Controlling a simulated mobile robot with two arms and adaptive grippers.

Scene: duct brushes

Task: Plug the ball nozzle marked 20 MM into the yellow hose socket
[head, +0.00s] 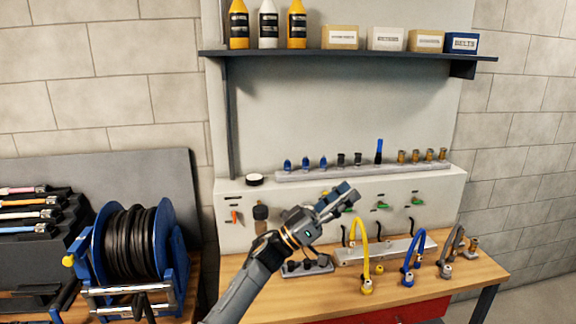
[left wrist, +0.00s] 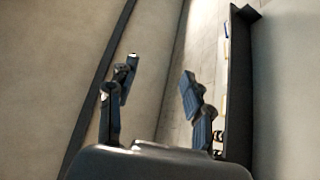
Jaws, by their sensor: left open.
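The yellow hose (head: 364,240) arches up from a pale block on the wooden bench. Its free end, with a metal socket (head: 367,287), rests near the front of the bench. Small nozzles stand in a row on a ledge: blue ones (head: 306,163), dark ones (head: 357,159) and brass ones (head: 415,156). No 20 MM mark can be read, so I cannot tell which is the ball nozzle. My left gripper (head: 342,197) is open and empty, in front of the panel and above the bench. In the left wrist view its two fingers (left wrist: 158,90) stand apart with nothing between them. My right gripper is not in view.
A blue hose (head: 415,250) and a grey hose (head: 455,240) stand right of the yellow one. A shelf (head: 350,54) with bottles and boxes hangs above. A hose reel (head: 133,245) stands left.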

